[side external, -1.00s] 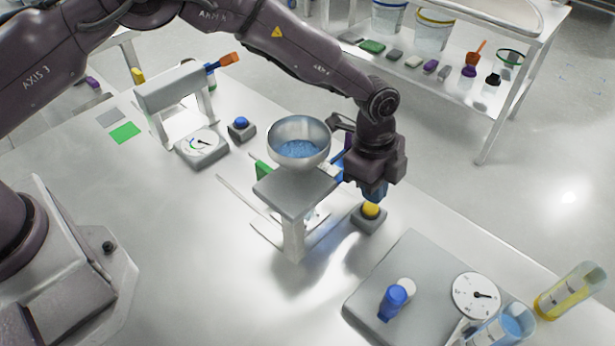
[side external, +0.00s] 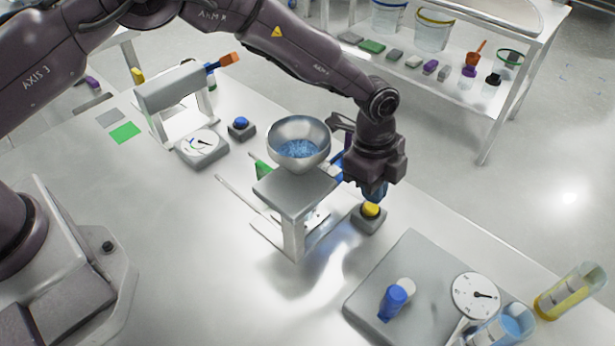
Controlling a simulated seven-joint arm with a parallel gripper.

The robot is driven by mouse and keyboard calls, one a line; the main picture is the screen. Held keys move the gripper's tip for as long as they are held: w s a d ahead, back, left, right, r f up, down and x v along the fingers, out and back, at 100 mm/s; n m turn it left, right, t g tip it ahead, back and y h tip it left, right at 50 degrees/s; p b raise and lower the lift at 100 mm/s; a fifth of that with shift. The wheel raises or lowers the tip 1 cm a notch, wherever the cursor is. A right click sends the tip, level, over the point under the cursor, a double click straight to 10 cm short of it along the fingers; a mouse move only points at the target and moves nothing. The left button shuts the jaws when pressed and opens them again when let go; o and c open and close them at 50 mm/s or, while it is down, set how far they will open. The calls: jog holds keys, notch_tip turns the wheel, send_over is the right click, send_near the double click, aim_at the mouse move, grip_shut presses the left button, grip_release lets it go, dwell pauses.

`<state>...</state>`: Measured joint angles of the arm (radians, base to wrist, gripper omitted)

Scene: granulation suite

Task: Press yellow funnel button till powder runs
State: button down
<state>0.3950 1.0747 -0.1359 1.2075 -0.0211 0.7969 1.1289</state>
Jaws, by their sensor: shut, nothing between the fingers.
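The yellow button (side external: 371,209) sits on a small grey box at the right side of the funnel stand. My gripper (side external: 372,196) points down right above the yellow button, its fingers shut and empty. From this angle I cannot tell whether the fingertips touch the button. The metal funnel bowl (side external: 299,143) rests over the grey stand (side external: 297,190) and holds blue powder (side external: 299,149). The space under the stand is partly hidden, and I cannot make out any running powder there.
A blue button (side external: 240,124) and a dial (side external: 201,143) stand behind left. A grey plate with a blue-capped piece (side external: 393,301) and a white dial (side external: 476,296) lies front right, beside cylinders of blue (side external: 512,324) and yellow (side external: 568,291) contents. The table's left middle is clear.

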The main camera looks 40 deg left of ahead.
aim_at(369, 207)
jog(key=shift+f, duration=0.2)
dwell(0.5)
jog(key=shift+f, duration=1.6)
jog(key=shift+s+f, duration=0.15)
jog(key=shift+f, duration=0.55)
jog(key=shift+d, duration=0.1)
jog(key=shift+r, duration=3.6)
